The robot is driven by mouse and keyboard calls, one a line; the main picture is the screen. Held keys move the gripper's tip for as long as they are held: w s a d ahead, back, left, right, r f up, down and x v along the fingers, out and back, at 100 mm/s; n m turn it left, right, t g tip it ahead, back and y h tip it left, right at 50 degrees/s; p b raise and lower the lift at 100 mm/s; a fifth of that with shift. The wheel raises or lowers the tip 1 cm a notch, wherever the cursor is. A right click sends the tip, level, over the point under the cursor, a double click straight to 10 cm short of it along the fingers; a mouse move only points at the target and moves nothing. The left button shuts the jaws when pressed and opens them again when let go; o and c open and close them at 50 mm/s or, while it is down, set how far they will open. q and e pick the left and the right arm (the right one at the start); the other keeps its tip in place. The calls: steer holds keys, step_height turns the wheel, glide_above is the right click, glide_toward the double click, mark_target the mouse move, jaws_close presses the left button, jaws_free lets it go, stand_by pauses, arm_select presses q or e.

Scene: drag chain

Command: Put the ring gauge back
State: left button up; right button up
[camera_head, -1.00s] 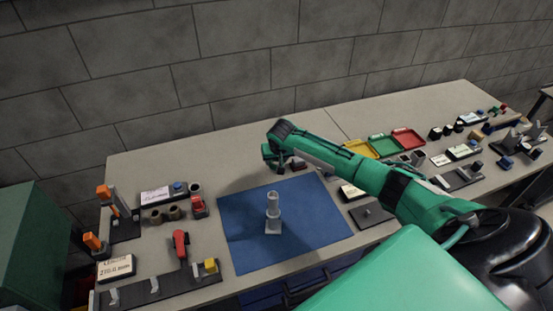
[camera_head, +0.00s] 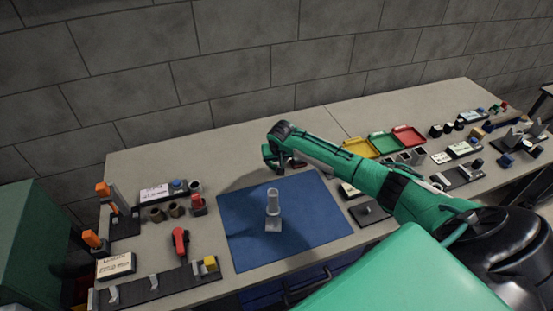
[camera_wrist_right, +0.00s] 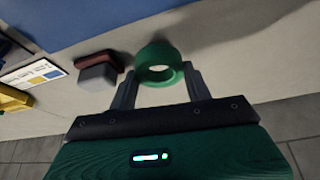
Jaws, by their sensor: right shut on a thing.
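The ring gauge, a green ring with a round hole, shows in the right wrist view (camera_wrist_right: 160,62). My right gripper (camera_wrist_right: 159,76) is shut on it, with one finger on each side. In the head view my right gripper (camera_head: 277,163) is just behind the blue mat's far edge, and the ring cannot be made out clearly there. A grey block on a dark red base (camera_wrist_right: 100,73) lies beside the held ring in the wrist view. My left gripper is not in view.
A blue mat (camera_head: 310,215) bears a grey upright cylinder on a square foot (camera_head: 273,212). Yellow (camera_head: 360,148), green (camera_head: 384,144) and red (camera_head: 409,136) trays stand right of the gripper. Fixtures and labels line the left side. The back-left tabletop is clear.

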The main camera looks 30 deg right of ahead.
steer(key=shift+f+b, duration=0.5)
steer(key=shift+f, duration=0.8)
stand_by(0.4)
steer(key=o, duration=1.1)
steer(key=shift+r, duration=0.1)
steer(key=b+v, duration=0.3)
steer(key=v, duration=1)
steer(key=shift+s+r, duration=0.2)
steer(key=shift+r, duration=0.15)
